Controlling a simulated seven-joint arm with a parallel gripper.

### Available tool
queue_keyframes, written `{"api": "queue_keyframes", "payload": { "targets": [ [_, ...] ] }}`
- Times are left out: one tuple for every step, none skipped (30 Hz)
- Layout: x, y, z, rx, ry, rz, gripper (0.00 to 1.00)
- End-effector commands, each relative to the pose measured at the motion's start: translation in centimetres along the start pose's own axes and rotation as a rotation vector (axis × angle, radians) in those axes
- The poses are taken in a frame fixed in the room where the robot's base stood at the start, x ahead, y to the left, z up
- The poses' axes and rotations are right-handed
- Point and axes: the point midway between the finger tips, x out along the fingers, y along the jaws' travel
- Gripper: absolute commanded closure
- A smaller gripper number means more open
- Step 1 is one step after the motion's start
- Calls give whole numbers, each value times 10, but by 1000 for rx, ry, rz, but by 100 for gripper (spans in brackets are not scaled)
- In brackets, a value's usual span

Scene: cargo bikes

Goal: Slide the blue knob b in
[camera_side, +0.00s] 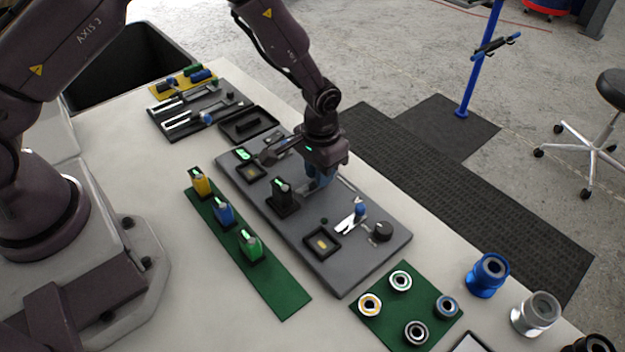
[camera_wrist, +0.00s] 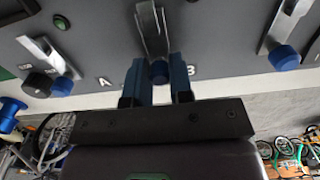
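A dark grey panel (camera_side: 360,262) carries several slide levers with blue knobs. In the wrist view, the middle blue knob (camera_wrist: 159,72) sits at the end of a metal lever (camera_wrist: 150,28), between my gripper's (camera_wrist: 161,72) two blue fingers. The fingers partly hide its sides, so I cannot tell if they touch it. The letter A is left of this knob and the letter B (camera_wrist: 192,71) is right of it. Another blue knob (camera_wrist: 284,57) is at the right and one more (camera_wrist: 62,87) at the left. In the side view, my gripper (camera_side: 319,183) is low over the panel's far edge and hides that knob.
On the panel are a black knob (camera_side: 382,231), a black switch (camera_side: 282,197) and a lever with a blue knob (camera_side: 360,208). A green strip with coloured switches (camera_side: 285,298) lies in front. A green board with rings (camera_side: 375,335) and metal cylinders stand at the right.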

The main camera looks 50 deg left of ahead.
Motion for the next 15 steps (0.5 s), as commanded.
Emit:
{"api": "queue_keyframes", "payload": {
  "targets": [
    [0,0,0,0,0,0,96],
    [0,0,0,0,0,0,96],
    [0,0,0,0,0,0,96],
    [0,0,0,0,0,0,96],
    [0,0,0,0,0,0,96],
    [0,0,1,0,0,0,96],
    [0,0,2,0,0,0,96],
    [-1,0,3,0,1,0,96],
    [-1,0,4,1,1,1,96],
    [-1,0,6,1,1,1,96],
    [-1,0,8,1,1,1,96],
    [-1,0,10,1,1,1,96],
    [-1,0,12,1,1,0,96],
    [-1,0,14,1,0,0,96],
    [-1,0,16,1,0,0,96]
  ]
}}
